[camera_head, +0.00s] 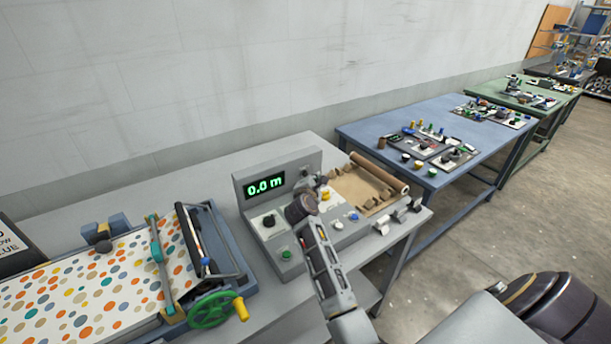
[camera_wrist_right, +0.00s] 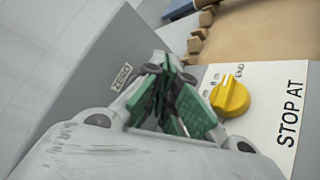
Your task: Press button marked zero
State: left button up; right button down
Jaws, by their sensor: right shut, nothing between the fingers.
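The grey control box (camera_head: 243,207) stands on the grey table and its green display (camera_head: 265,186) reads 0.0 m. My right gripper (camera_head: 321,182) is over the box's panel, near its upright back. In the right wrist view my right gripper (camera_wrist_right: 167,72) is shut and empty, its green-padded fingers close together. A label reading ZERO (camera_wrist_right: 122,77) is on the grey upright surface just left of the fingertips. The button itself is hidden behind the fingers, and I cannot tell whether they touch it. My left gripper is not in view.
A yellow knob (camera_wrist_right: 230,97) beside the STOP AT marking (camera_wrist_right: 290,105) sits close right of the fingers. A black knob (camera_head: 268,221) and green button (camera_head: 286,254) are on the box's left. A brown roll (camera_head: 380,172) lies right. A green handwheel (camera_head: 211,309) stands at left.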

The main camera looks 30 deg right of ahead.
jog(key=shift+s, duration=0.1)
jog(key=shift+s+d+p, duration=0.2)
jog(key=shift+s+p, duration=0.6)
jog(key=shift+s, duration=1.6)
